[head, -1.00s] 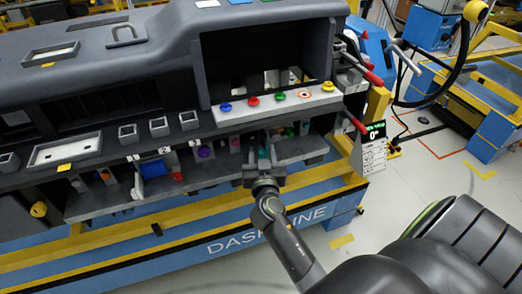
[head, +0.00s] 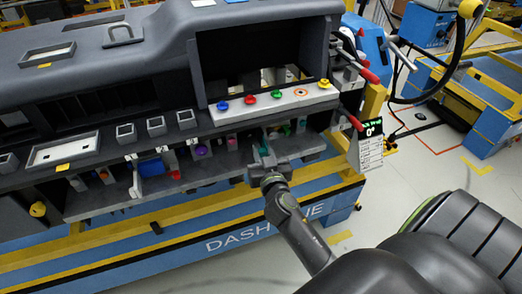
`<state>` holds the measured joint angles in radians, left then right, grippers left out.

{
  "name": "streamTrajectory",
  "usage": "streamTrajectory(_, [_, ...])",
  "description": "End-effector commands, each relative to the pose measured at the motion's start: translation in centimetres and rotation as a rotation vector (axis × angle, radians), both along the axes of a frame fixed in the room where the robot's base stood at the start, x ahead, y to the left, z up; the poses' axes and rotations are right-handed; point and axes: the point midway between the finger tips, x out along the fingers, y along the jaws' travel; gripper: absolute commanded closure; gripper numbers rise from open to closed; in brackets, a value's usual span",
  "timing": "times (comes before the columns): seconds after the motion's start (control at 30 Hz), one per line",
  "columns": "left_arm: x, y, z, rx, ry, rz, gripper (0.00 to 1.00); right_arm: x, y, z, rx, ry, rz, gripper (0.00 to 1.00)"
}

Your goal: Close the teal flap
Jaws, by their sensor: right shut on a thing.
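A small patch of teal (head: 264,150), which looks like part of the teal flap, shows in the lower recess of the dashboard module, just behind my right gripper. My right gripper (head: 264,160) is at the front edge of the lower ledge, its jaws shut on what seems to be this flap. The gripper hides most of the flap, so its exact angle cannot be told. My left gripper is not in view.
Blue, red, green, orange-ringed and yellow buttons sit on the light strip (head: 272,103) above. A blue part (head: 152,167) and a purple knob (head: 200,151) are to the left. A display (head: 371,140) reading 0° and red-tipped levers stand to the right.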

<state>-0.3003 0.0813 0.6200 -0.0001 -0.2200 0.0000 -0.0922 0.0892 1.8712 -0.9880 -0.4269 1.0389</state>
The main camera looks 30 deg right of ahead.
Motion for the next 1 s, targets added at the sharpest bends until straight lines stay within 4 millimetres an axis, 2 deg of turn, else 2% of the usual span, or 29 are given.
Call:
streamTrajectory(0.43, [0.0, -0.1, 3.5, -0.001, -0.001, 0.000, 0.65, -0.7, -1.5, 0.4, -0.002, 0.004, 0.332, 1.00])
streamTrajectory(0.73, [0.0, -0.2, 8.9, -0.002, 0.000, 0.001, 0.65, -0.8, -2.4, 0.8, 0.000, 0.005, 0.494, 1.00])
streamTrajectory(1.0, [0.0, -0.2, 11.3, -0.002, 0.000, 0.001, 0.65, -0.8, -3.2, 0.4, -0.004, -0.003, 0.646, 1.00])
